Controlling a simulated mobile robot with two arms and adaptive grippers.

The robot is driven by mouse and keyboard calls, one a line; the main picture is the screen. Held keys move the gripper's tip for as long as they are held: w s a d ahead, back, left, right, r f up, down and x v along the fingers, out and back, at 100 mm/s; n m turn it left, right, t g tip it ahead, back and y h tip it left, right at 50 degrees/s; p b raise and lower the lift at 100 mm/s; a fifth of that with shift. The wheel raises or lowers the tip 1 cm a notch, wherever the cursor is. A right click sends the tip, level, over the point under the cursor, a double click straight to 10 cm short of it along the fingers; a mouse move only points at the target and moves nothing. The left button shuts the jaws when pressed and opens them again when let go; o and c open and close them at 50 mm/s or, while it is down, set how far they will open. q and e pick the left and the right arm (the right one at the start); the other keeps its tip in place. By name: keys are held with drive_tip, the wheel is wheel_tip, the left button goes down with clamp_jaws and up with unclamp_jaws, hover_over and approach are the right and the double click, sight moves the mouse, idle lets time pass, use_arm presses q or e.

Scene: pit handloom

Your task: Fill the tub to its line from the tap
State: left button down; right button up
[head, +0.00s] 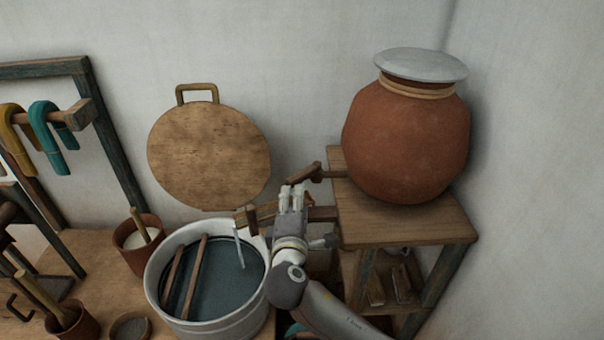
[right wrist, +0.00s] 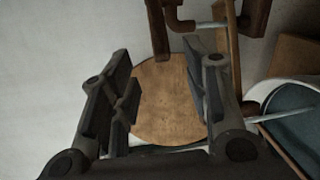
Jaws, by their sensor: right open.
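The pale round tub (head: 160,300) stands on the wooden surface at lower centre, with dark water inside; its rim shows at right in the right wrist view (right wrist: 262,90). I cannot make out its line. A thin pale streak (head: 239,246), which looks like running water, drops into it below a wooden spout (head: 246,219). My right gripper (head: 292,192) is open and empty, right of the tub, close to the wooden tap parts (head: 304,177). In the right wrist view, a wooden bar (right wrist: 157,30) shows beyond and between the open fingers (right wrist: 162,75). My left gripper is not in view.
A lidded clay pot (head: 405,140) stands on a wooden stand (head: 410,222) at right. A round wooden lid (head: 208,155) leans on the wall. Small pots (head: 138,236) and a frame with yarn (head: 47,135) are at left.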

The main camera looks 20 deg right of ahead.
sight(296, 183)
drive_tip(key=p+x, duration=0.1)
drive_tip(key=x, duration=0.9)
drive_tip(key=shift+w, duration=0.35)
clamp_jaws()
